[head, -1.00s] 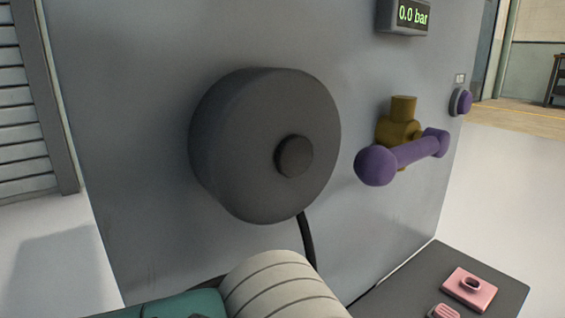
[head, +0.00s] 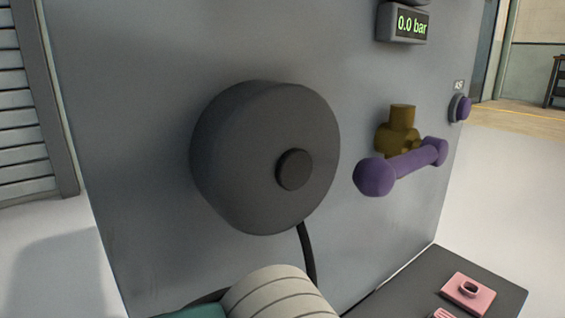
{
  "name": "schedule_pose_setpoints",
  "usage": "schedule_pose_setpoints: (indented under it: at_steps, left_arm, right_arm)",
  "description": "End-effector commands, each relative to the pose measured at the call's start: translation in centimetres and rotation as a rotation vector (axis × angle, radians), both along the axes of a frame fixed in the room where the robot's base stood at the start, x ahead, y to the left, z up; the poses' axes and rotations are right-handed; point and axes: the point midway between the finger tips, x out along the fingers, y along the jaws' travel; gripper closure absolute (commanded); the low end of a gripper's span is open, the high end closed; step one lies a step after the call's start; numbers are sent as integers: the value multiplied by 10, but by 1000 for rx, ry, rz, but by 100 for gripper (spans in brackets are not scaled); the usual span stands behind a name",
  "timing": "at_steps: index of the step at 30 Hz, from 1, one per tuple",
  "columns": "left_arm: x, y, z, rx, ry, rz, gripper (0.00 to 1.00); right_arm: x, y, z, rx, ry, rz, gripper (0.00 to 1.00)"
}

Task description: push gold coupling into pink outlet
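A pink block with a dark-holed raised collar (head: 481,304) lies on the dark shelf at the lower right; it looks like the pink outlet. A second pink piece (head: 445,314) is cut off by the bottom edge beside it. I see no separate gold coupling. The only gold thing is the valve body (head: 397,138) on the grey panel, with a purple bar handle (head: 408,164) in front of it. Neither gripper is in view. A pale ribbed part and a bit of teal show at the bottom edge and may be my arm.
A dark round drum (head: 245,160) sticks out from the grey panel (head: 130,120), with a black hose (head: 306,250) hanging below it. A gauge (head: 408,22) reads 0.0 bar. A purple knob (head: 461,108) is at right. The dark shelf (head: 420,282) has bare room left of the pink block.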

Motion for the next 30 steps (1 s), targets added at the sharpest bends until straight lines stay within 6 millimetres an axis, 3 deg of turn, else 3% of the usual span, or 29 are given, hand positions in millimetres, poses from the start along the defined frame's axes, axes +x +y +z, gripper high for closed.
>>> schedule_pose_setpoints:
  at_steps: [14,30]
  left_arm:
    - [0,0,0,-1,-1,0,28]
    - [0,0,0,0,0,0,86]
  right_arm:
    - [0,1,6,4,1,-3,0]
    - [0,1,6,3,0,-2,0]
